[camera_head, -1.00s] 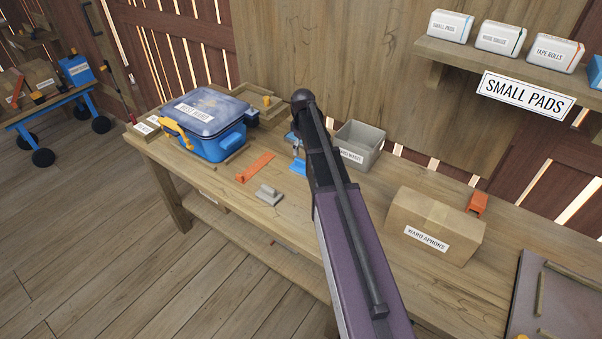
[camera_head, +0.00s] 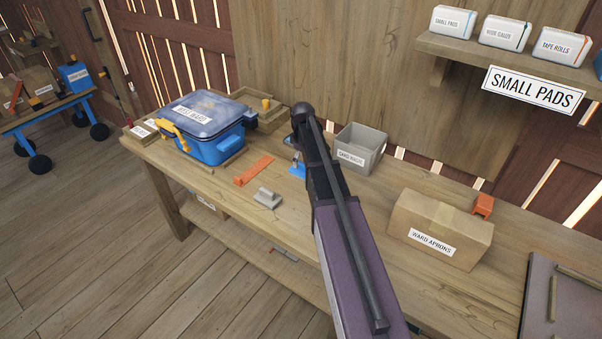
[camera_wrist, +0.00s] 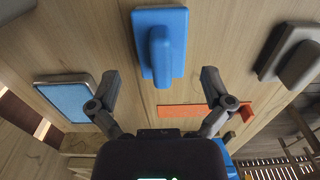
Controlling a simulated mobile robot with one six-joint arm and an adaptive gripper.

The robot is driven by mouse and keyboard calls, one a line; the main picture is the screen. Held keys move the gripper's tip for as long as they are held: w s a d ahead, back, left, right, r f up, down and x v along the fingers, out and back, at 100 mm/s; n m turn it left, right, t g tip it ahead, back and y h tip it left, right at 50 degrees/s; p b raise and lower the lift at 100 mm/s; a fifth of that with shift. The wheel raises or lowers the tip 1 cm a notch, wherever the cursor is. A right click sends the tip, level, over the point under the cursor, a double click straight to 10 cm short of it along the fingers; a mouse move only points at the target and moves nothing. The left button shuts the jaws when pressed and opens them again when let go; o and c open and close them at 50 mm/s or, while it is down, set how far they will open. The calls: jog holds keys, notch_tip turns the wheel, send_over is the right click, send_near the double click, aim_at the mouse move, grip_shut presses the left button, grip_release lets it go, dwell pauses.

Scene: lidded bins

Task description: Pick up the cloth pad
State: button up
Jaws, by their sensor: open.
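My gripper (camera_wrist: 161,88) is open and empty, its two fingers spread above the wooden bench. In the wrist view, a blue flat block with a raised grip (camera_wrist: 160,48) lies just beyond the gap between the fingertips, apart from them. A light-blue, cloth-like pad in a grey frame (camera_wrist: 67,98) lies left of the left finger. I cannot tell for certain which of these is the cloth pad. In the head view, blue (camera_head: 297,168) shows on the bench beside my arm, whose end hides most of the gripper.
An orange strip (camera_head: 253,171) and a grey block with a grip (camera_head: 267,198) lie nearby on the bench (camera_head: 330,240). A blue lidded bin (camera_head: 215,150) stands left. A grey open bin (camera_head: 368,160) and a cardboard box (camera_head: 435,235) stand right. A shelf (camera_head: 500,48) hangs above.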

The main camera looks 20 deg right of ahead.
aim_at(303, 171)
jog(key=shift+f, duration=0.1)
jog(key=f+b, duration=0.3)
jog(key=shift+s+f, duration=0.15)
jog(key=shift+s, duration=0.1)
jog(key=shift+f+b, duration=0.9)
jog(key=shift+b, duration=0.25)
jog(key=c, duration=1)
